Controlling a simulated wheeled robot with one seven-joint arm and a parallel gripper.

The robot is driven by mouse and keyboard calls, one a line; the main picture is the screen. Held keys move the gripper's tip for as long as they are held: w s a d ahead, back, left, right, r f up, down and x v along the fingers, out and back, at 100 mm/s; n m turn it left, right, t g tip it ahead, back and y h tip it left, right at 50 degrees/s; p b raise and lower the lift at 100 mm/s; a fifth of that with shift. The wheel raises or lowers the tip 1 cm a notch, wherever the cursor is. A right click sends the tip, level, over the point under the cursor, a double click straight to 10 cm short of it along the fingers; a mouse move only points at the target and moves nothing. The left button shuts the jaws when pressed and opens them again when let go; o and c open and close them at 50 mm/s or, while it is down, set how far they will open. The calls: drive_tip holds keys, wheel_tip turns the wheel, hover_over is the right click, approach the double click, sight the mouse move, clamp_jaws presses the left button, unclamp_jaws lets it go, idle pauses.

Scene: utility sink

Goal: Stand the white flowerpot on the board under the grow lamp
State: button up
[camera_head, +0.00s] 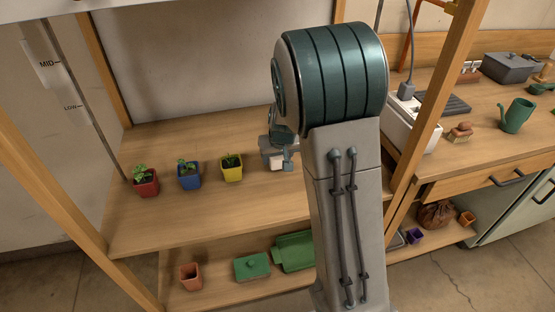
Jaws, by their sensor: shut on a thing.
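My gripper (277,166) is low over the upper shelf board (225,212), partly hidden behind my own arm. It is shut on a small white flowerpot (276,162), of which only a small part shows between the fingers. I cannot tell whether the pot touches the board. To its left, red (146,187), blue (189,181) and yellow (232,172) pots with green plants stand in a row on this board. I cannot make out a grow lamp in this view.
A lower board (215,293) holds a terracotta pot (191,277), a green box (252,267) and a green tray (294,252). Wooden shelf posts (432,110) stand on both sides. A workbench at right carries a green watering can (517,115). The upper board's front strip is clear.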

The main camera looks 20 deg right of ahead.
drive_tip(key=shift+f, duration=0.55)
drive_tip(key=shift+f, duration=0.2)
drive_tip(key=o, duration=1)
drive_tip(key=shift+o, duration=0.2)
drive_tip(key=shift+r, duration=0.1)
